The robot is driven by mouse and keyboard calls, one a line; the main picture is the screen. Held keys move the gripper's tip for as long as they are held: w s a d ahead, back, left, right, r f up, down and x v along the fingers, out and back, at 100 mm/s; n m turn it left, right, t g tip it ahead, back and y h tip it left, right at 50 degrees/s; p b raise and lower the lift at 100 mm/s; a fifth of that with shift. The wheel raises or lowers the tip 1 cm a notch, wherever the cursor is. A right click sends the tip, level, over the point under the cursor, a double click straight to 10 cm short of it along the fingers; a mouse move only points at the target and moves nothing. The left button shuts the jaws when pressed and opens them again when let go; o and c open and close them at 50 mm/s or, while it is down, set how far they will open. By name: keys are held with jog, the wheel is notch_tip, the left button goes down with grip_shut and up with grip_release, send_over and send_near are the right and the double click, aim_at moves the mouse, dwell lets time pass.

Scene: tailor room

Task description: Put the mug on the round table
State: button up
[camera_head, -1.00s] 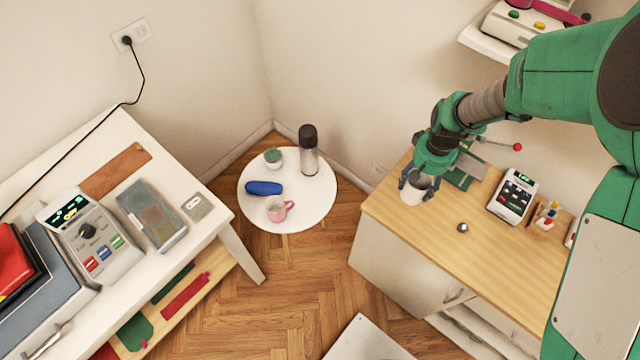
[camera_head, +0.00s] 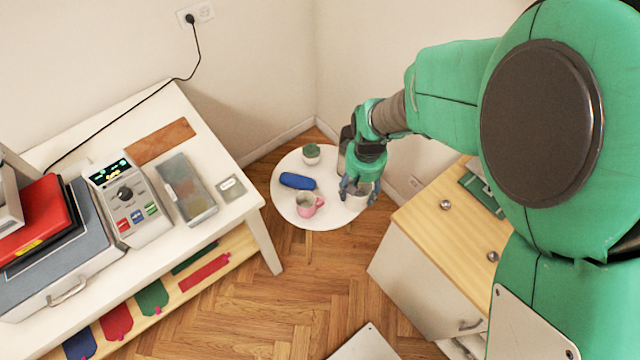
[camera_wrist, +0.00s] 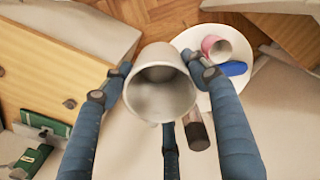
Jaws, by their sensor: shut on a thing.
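My gripper (camera_head: 358,190) is shut on a white-grey mug (camera_wrist: 160,84), which is upright enough that the wrist view looks into its open, empty mouth. In the head view the mug is mostly hidden by the fingers. The gripper is over or beside the right part of the round white table (camera_head: 290,212); I cannot tell whether the mug touches the top. A pink mug (camera_head: 308,205) stands near the table's front edge. It also shows in the wrist view (camera_wrist: 216,48).
On the round table are a blue case (camera_head: 297,181), a small potted plant (camera_head: 311,153) and a dark-topped flask (camera_wrist: 196,130), largely behind my arm in the head view. A wooden-topped cabinet (camera_head: 425,215) stands right, a white workbench (camera_head: 225,205) left.

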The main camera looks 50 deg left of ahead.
jog(key=s+a, duration=0.1)
jog(key=s, duration=0.1)
jog(key=shift+s+a+n, duration=0.3)
jog(key=shift+s+a, duration=0.05)
jog(key=shift+a, duration=0.05)
notch_tip(320, 180, down, 23)
jog(key=shift+w, duration=0.2)
jog(key=shift+w+r, duration=0.1)
jog(key=w+a, duration=0.4)
jog(key=a, duration=0.2)
jog(key=w+a+f+b, duration=0.1)
jog(key=w+a, duration=0.3)
jog(key=a, duration=0.3)
jog(key=shift+w+a+f, duration=0.15)
jog(key=shift+a+f, duration=0.05)
jog(key=shift+f, duration=0.1)
jog(key=shift+f+b, duration=0.55)
jog(key=shift+f, duration=1.1)
jog(key=shift+f, duration=0.2)
